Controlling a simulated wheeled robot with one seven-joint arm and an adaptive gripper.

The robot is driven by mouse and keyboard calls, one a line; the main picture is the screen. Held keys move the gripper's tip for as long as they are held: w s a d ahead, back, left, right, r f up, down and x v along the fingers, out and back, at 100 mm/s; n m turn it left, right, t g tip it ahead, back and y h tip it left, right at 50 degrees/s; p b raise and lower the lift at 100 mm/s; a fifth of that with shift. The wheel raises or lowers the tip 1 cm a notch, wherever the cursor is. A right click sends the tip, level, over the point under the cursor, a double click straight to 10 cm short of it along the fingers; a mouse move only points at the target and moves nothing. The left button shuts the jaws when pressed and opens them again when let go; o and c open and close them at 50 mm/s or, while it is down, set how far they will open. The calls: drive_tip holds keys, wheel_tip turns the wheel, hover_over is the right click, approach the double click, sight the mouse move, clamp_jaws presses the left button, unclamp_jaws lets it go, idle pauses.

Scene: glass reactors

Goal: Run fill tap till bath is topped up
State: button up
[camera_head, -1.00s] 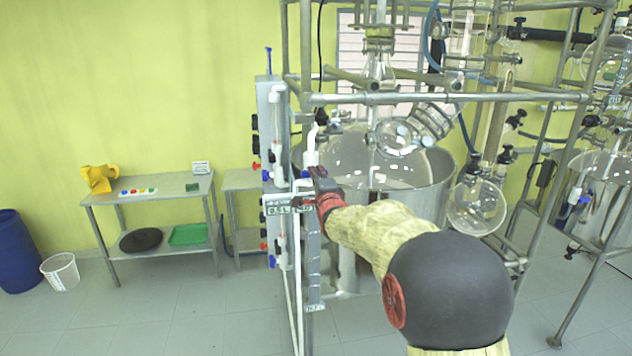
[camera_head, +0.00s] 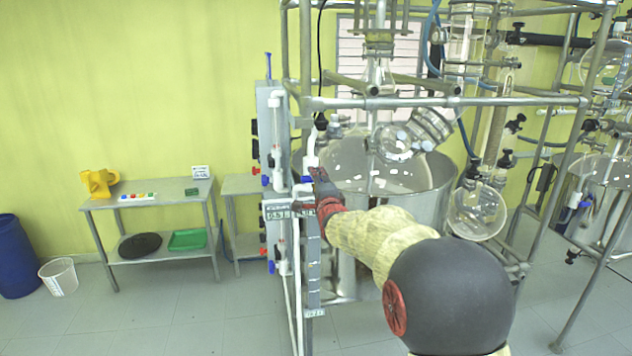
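The bath is a large round metal vessel (camera_head: 420,205) inside the pipe frame, with glassware above it. Its water level cannot be made out. A white fill pipe (camera_head: 312,150) bends down at the bath's left rim. A panel (camera_head: 270,130) with white pipes and small red and blue valve handles stands left of the bath. My gripper (camera_head: 314,180), dark with a red wrist, reaches to the white pipe beside the panel, near the small label plates. The fingertips are small and partly hidden by my wrist, so whether they hold a tap handle cannot be told.
A steel side table (camera_head: 150,200) with a yellow object (camera_head: 98,182) stands at the left wall. A blue barrel (camera_head: 18,255) and a white bucket (camera_head: 60,277) are at far left. Frame posts and a round flask (camera_head: 476,212) crowd the right.

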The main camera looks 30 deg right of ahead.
drive_tip(key=shift+s, duration=0.1)
drive_tip(key=v, duration=1.2)
idle(0.4)
drive_tip(key=s+a+f+n+g+y, duration=0.1)
drive_tip(key=s+a+f+n+g, duration=0.1)
drive_tip(key=s+f+n+g, duration=0.45)
drive_tip(key=s+a+f+n+g+y, duration=0.15)
drive_tip(key=s+f+n, duration=0.25)
drive_tip(key=f, duration=0.6)
drive_tip(key=s+a+f+n+g+y+b, duration=0.1)
drive_tip(key=s+a+n, duration=0.4)
drive_tip(key=s, duration=0.8)
drive_tip(key=s+a+f+n+g+y+b, duration=0.1)
drive_tip(key=s+a+n+b, duration=0.3)
drive_tip(key=s+a, duration=0.7)
drive_tip(key=shift+s+n+g, duration=0.9)
drive_tip(key=shift+s+n, duration=0.05)
drive_tip(key=shift+s, duration=0.7)
